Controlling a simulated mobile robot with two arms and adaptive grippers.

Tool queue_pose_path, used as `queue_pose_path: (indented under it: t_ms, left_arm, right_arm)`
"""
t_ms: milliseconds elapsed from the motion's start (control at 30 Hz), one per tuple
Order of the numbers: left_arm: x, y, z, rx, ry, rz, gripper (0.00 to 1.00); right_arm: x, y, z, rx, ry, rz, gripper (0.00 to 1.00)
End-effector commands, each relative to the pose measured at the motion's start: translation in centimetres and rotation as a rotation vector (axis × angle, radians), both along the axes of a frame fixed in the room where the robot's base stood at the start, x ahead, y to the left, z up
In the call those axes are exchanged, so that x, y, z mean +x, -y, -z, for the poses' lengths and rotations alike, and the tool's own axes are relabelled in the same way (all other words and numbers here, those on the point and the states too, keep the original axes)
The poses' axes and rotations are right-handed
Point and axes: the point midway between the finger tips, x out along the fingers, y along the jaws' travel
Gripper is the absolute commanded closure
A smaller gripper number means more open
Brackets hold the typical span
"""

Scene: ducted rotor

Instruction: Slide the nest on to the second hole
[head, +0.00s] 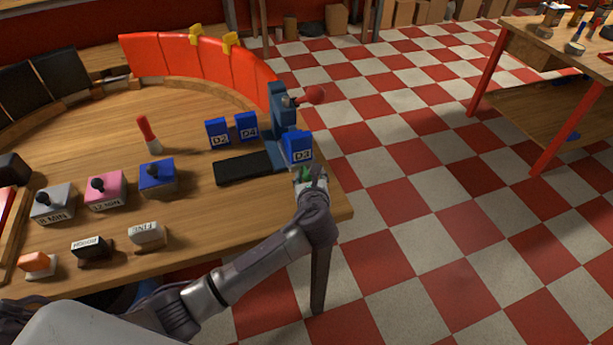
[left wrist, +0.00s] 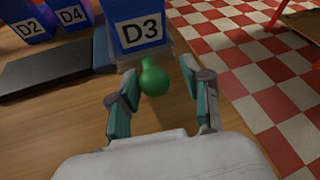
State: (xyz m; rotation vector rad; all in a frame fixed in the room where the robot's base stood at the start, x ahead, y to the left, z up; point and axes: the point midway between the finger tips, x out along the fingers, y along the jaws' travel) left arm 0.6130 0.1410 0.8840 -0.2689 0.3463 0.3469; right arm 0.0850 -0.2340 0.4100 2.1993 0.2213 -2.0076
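The green knob (left wrist: 153,80) shows in the left wrist view just in front of the blue block marked D3 (left wrist: 138,25). A pale edge is under the block, and I take this knobbed piece to be the nest. In the head view, block D3 (head: 298,148) stands at the foot of the blue press (head: 281,112). My left gripper (left wrist: 158,75) is open, with one finger on each side of the knob and a visible gap at the right finger. It also shows in the head view (head: 310,173). The holes are hidden. My right gripper is out of view.
A flat black plate (head: 243,168) lies left of the press, with blue blocks D2 (head: 217,133) and D4 (head: 246,126) behind it. The press has a red ball handle (head: 315,95). Several switch boxes stand on the left. The table's right edge is close to the gripper.

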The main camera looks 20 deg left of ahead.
Motion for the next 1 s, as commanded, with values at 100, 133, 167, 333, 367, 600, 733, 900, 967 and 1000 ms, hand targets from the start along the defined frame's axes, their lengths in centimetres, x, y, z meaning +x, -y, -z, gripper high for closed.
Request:
queue_pose_path:
  t_ms: [100,133,167,333,367,600,733,900,967,1000]
  left_arm:
    - [0.0,-0.1,0.0,0.001,-0.001,-0.001,0.43]
    - [0.0,-0.1,0.1,0.002,-0.001,-0.002,0.43]
    - [0.0,-0.1,0.1,0.002,-0.001,-0.002,0.43]
    - [-0.2,-0.1,0.0,0.003,-0.003,-0.004,0.43]
    - [-0.4,-0.1,0.0,0.003,-0.003,-0.003,0.43]
    - [-3.8,1.2,-1.4,0.0,-0.002,0.0,0.43]
    - [-6.3,2.1,-2.5,0.0,-0.003,0.0,0.43]
    - [-8.9,3.0,-3.7,0.0,-0.003,0.001,0.43]
    - [-9.5,3.2,-4.0,0.002,-0.002,0.0,0.43]
    - [-9.9,3.3,-4.1,0.001,-0.003,-0.001,0.43]
  right_arm:
    - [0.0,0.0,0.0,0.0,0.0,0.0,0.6]
    - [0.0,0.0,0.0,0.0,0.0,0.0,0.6]
    - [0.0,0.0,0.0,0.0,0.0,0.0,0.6]
    - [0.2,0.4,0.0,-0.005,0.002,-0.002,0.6]
    - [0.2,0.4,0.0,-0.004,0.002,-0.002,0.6]
    - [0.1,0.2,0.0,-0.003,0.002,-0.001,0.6]
    - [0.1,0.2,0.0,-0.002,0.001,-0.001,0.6]
    - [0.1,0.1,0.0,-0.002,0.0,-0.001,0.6]
    - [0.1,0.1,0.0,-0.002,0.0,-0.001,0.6]
    - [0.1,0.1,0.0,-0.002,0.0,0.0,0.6]
